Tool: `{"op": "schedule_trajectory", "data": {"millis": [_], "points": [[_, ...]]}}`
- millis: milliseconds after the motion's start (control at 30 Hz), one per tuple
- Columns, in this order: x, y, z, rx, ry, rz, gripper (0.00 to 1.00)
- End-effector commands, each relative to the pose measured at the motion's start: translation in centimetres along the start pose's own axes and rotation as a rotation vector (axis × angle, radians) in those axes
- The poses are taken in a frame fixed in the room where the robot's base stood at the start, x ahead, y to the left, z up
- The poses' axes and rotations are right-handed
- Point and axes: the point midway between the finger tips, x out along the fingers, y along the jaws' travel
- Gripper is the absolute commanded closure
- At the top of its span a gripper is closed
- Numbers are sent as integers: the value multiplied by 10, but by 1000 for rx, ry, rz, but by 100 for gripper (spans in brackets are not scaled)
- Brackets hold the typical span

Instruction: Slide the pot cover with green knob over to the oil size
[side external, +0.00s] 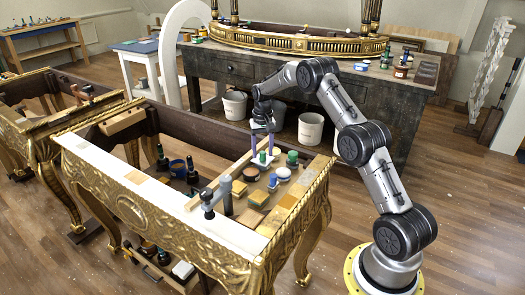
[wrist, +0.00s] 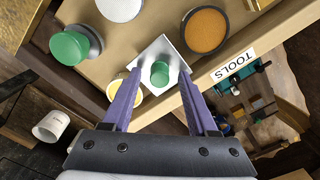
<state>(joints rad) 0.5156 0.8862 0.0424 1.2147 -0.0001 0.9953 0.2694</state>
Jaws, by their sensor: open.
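The pot cover is a white square plate (wrist: 172,52) with an upright green knob (wrist: 160,73). It lies on the tan board, and its knob also shows in the side external view (side external: 263,157). My gripper (wrist: 160,75) is open, with its purple fingers on either side of the knob; contact cannot be told. In the side external view my gripper (side external: 262,150) points down over the cover. A green-topped grey pot (wrist: 75,46), a pot with orange-brown contents (wrist: 206,29) and a pale yellow round pot (wrist: 126,90) stand around it. I cannot read which is the oil size.
A white round pot (wrist: 120,7) stands farther along the board. A wooden rail with a TOOLS label (wrist: 233,65) edges the board. Yellow blocks (side external: 258,197) and a grey-headed tool (side external: 212,198) lie nearer the front. Bottles (side external: 192,170) stand in the open compartment at left.

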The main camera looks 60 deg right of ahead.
Motion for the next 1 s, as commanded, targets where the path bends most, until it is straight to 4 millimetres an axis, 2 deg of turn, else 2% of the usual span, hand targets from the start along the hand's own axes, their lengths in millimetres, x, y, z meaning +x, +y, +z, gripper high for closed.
{"op": "schedule_trajectory", "data": {"millis": [167, 267, 367, 700, 900, 1000], "points": [[-1, 0, 0, 0, -1, 0, 41], [-9, 0, 0, 0, 0, 0, 41], [-26, 0, -1, 0, 3, -1, 41], [-98, 0, -1, 0, 4, -1, 41], [-127, 0, 0, 0, 1, 0, 41], [-134, 0, 0, 0, 1, 0, 41]]}}
